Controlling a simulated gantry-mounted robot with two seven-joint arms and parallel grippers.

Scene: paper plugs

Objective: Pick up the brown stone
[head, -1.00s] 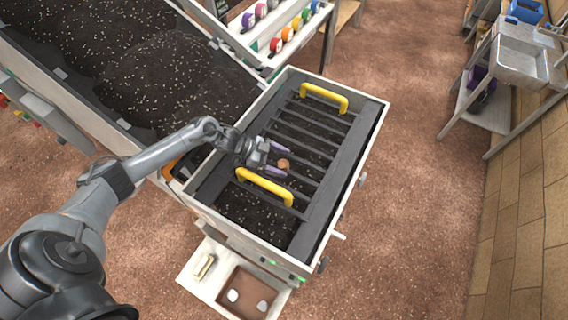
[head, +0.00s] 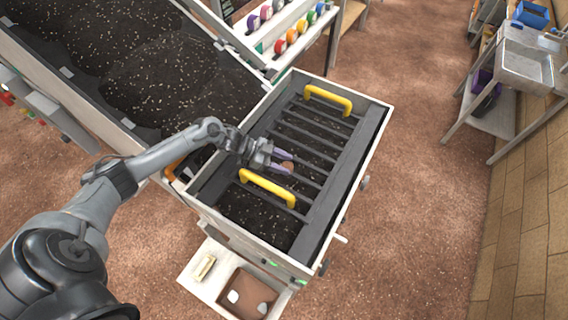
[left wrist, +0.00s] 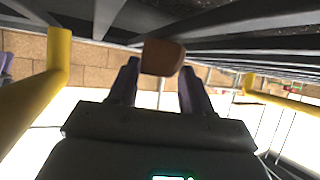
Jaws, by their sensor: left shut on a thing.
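The brown stone (head: 287,167) is at the slatted grate in the white-framed box, between the two yellow handles. My left gripper (head: 284,161) is shut on the stone, with its purple fingers at the stone's sides. In the left wrist view the brown stone (left wrist: 162,57) sits between the fingertips of my left gripper (left wrist: 159,72), close to the dark slats. I cannot tell whether the stone still touches the grate. My right gripper is not in view.
A yellow handle (head: 267,188) stands close beside the gripper, and another yellow handle (head: 328,98) is at the grate's far end. Dark slats (head: 311,132) lie around the stone. A tray (head: 251,294) with two pale stones is below the box.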

